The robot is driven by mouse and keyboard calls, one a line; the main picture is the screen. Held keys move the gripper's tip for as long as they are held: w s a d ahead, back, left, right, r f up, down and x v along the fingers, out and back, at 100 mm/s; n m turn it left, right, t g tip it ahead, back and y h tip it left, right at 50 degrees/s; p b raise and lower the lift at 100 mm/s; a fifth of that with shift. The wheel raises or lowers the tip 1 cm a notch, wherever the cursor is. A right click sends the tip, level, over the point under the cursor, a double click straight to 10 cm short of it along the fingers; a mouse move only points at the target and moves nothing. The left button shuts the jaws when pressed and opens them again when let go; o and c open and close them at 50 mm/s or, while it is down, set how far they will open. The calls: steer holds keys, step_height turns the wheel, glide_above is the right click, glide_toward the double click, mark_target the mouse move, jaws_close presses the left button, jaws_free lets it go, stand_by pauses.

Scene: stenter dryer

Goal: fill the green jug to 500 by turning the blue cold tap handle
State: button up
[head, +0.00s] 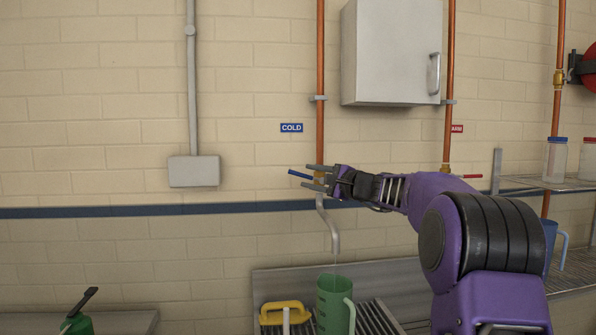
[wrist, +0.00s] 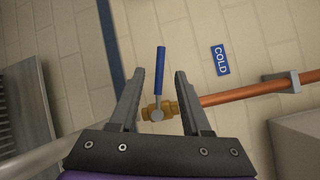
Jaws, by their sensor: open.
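The blue cold tap handle (head: 300,174) points left from the brass valve on the copper pipe under the COLD sign. In the wrist view the blue handle (wrist: 160,70) stands between my fingers, with a gap on both sides, roughly crosswise to the pipe. My gripper (head: 314,177) is open around it; its fingers partly hide the valve in the head view. The green jug (head: 335,305) stands upright under the grey spout (head: 333,232). A thin pale stream runs from the spout into the jug. The water level and any 500 mark cannot be read.
A yellow-handled object (head: 283,308) stands left of the jug on the ribbed drainer (head: 372,318). A second tap with a red handle (head: 470,176) is right of my arm. A wall cabinet (head: 391,52) hangs above. A green can (head: 76,322) sits at lower left.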

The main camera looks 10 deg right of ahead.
mark_target(300, 174)
steer(key=p+x, duration=0.1)
steer(key=x, duration=0.4)
steer(key=shift+w+a, duration=0.15)
steer(key=shift+w, duration=0.1)
jaws_close()
stand_by(1.2)
